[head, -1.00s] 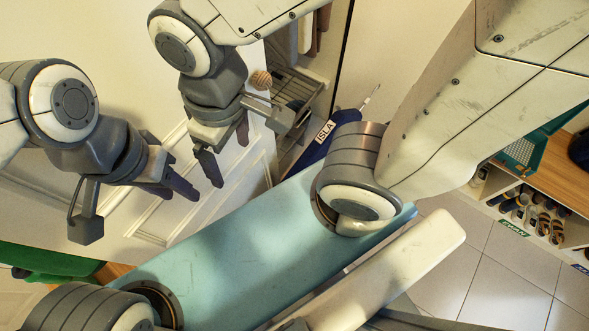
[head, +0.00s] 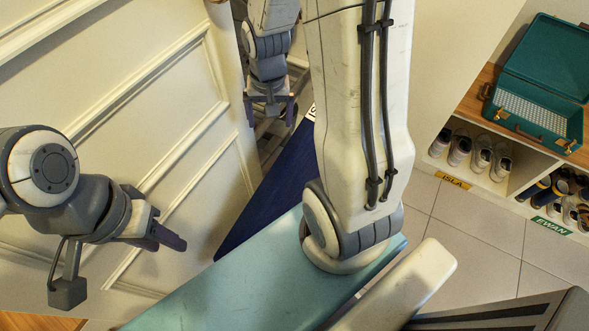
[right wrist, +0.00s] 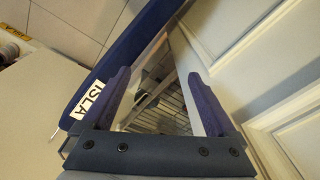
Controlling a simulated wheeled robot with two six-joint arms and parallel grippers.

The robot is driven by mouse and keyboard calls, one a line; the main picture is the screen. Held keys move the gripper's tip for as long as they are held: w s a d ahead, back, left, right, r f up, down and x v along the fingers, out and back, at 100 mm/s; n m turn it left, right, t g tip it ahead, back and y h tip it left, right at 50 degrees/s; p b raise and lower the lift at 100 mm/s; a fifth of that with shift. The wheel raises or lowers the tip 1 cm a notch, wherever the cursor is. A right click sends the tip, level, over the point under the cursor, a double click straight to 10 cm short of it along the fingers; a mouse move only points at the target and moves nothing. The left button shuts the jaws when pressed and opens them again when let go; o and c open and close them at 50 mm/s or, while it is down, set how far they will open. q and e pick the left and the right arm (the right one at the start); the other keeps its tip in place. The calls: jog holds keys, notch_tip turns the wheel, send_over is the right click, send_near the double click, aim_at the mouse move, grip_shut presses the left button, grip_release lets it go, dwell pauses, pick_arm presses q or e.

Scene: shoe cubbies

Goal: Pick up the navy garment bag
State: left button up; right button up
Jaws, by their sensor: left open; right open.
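The navy garment bag (head: 268,195) hangs beside the white door, beyond my teal body. My right arm hides part of it. In the right wrist view the bag (right wrist: 122,45) runs diagonally along the left, with a white ISLA tag (right wrist: 91,99). My right gripper (head: 270,110) is open and empty, near the bag's upper end. In the right wrist view its fingers (right wrist: 156,80) point past the bag, which lies outside the left finger. Whether they touch I cannot tell. My left gripper (head: 170,238) is open and empty in front of the door, away from the bag.
The white panelled door (head: 120,130) fills the left. A wire rack (right wrist: 165,100) shows between the right fingers. At right, a cubby unit (head: 500,185) holds several shoes, with an open teal case (head: 540,95) on top. Tiled floor (head: 465,240) is clear.

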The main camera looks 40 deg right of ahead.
aim_at(302, 129)
jog(key=d+f+m, duration=0.1)
jog(key=d+m, duration=0.1)
jog(key=d, duration=0.1)
jog(key=d+f+m+g, duration=0.1)
jog(key=d+f+m, duration=0.1)
jog(key=d+m, duration=0.1)
jog(key=d+f+m, duration=0.1)
jog(key=d+m, duration=0.2)
jog(key=shift+d+f, duration=0.25)
jog(key=shift+f, duration=0.05)
notch_tip(302, 129, down, 4)
jog(key=shift+d+r+b, duration=0.1)
jog(key=shift+d+b, duration=0.05)
jog(key=shift+b, duration=0.4)
jog(key=f+b, duration=0.1)
jog(key=f, duration=0.2)
jog(key=f+b, duration=0.1)
jog(key=f, duration=0.2)
jog(key=shift+s+d+f, duration=0.15)
jog(key=shift+d+f, duration=0.05)
jog(key=shift+f, duration=0.1)
jog(key=shift+r, duration=0.15)
grip_shut()
